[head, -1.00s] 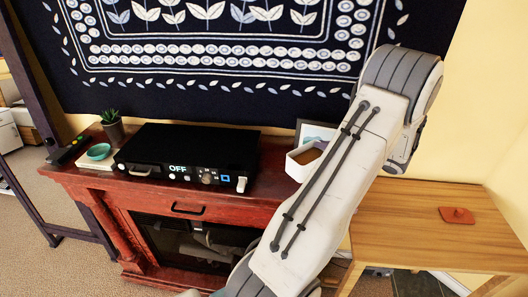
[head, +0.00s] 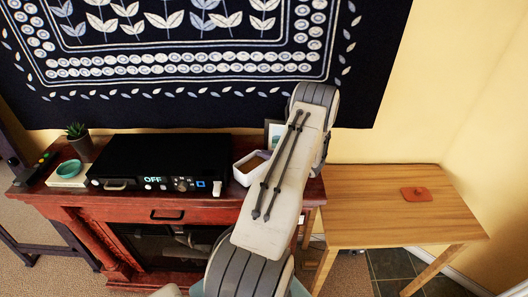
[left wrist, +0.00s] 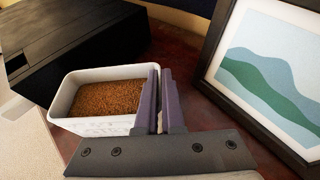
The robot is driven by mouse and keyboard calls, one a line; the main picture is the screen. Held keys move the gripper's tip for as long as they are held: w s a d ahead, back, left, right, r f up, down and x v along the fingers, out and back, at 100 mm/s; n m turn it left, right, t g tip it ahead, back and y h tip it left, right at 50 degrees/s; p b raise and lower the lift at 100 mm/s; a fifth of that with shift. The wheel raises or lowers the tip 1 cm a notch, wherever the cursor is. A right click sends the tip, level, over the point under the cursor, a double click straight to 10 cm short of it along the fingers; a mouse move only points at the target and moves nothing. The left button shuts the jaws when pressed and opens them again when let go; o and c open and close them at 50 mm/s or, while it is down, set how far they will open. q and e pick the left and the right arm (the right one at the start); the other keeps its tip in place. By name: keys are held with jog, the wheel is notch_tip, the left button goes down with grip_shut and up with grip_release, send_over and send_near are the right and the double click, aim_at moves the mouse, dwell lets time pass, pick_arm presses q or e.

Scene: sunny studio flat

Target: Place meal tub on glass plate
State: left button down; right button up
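The meal tub is a white open box with brown grainy contents. It stands on the red cabinet, right of the black appliance, partly hidden by my left arm in the head view (head: 242,176). The left wrist view shows the tub (left wrist: 95,126) beside the picture frame. My left gripper (left wrist: 161,98) is at the tub's right wall, its purple fingers nearly together with a thin white strip between them. My arm hides this gripper in the head view. I cannot clearly make out a glass plate. My right gripper is not in view.
A black appliance (head: 165,160) reading "OFF" stands on the red cabinet (head: 150,200). A teal dish (head: 69,169) and a potted plant (head: 79,143) are at its left. A picture frame (left wrist: 270,75) stands close to the gripper. The wooden table (head: 360,205) is mostly clear, with a small red piece (head: 416,194).

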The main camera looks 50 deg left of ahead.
pick_arm(q)
jog(key=shift+f, duration=0.2)
jog(key=shift+f, duration=0.15)
jog(key=c, duration=1.5)
grip_release()
jog(key=shift+f+b, duration=0.1)
jog(key=shift+b, duration=0.2)
jog(key=o, duration=0.5)
jog(key=shift+c, duration=0.2)
